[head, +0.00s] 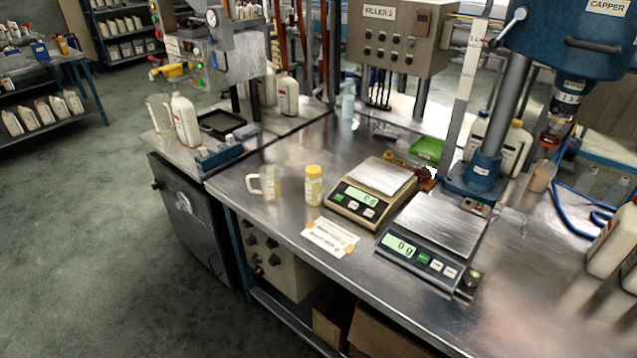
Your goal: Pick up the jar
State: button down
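A small clear jar (314,190) with a yellow lid and a yellowish label or content stands upright on the steel bench (300,268) near its front left part. A clear jug (268,184) with a handle on its left side stands a short way to the left of the jar, apart from it. My gripper is not in view.
A beige scale (369,190) is close to the right of the jar, and a dark scale (432,240) stands further right. A taped paper label (330,237) lies in front of the jar. The blue capper (480,172) rises behind the scales. White bottles (186,122) stand further left.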

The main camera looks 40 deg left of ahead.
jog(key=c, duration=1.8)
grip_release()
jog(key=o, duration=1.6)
